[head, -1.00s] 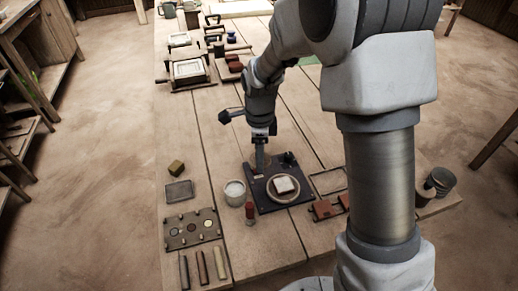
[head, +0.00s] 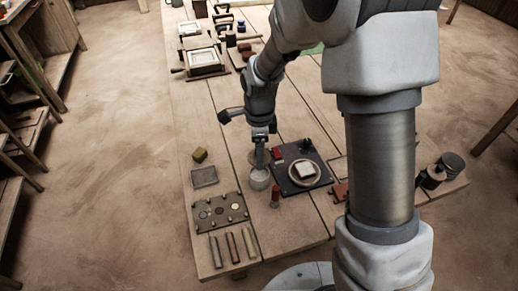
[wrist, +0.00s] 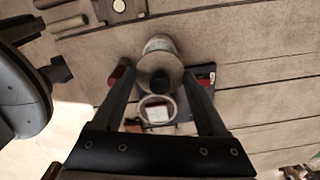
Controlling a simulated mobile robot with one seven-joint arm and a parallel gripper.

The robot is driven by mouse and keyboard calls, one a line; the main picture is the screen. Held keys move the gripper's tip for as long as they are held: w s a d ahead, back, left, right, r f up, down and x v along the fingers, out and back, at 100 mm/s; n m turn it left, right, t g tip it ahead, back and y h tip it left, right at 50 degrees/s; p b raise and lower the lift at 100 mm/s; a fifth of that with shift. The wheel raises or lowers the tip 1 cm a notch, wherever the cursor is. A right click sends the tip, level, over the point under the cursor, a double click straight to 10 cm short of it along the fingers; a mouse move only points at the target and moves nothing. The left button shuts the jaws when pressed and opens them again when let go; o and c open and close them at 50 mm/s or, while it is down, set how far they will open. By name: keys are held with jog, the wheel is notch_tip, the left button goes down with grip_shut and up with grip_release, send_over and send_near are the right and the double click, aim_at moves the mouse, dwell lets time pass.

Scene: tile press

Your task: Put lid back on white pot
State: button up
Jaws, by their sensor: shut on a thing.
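The white pot (head: 258,181) stands on the table, left of the dark square board. In the wrist view the pot (wrist: 158,43) shows just beyond the fingertips. My gripper (head: 259,163) is above the pot and points down. It is shut on the round, pale brown lid (head: 252,157), which is held above the pot and partly hidden by the fingers. In the wrist view the lid (wrist: 152,66) lies between the fingers, with a dark round knob facing the camera. I cannot tell the exact gap between lid and pot.
The dark board (head: 318,183) carries a round plate with a white block. A small red-topped jar (head: 275,196) stands close in front of the pot. A perforated plate (head: 220,212) and a shallow tray (head: 204,177) lie to the left.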

jog(key=shift+f+b, duration=2.15)
jog(key=shift+f, duration=0.95)
jog(key=shift+f, duration=0.15)
jog(key=o, duration=1.2)
jog(key=shift+o, duration=0.2)
jog(key=shift+r+p, duration=2.65)
jog(key=shift+r, duration=0.9)
grip_shut()
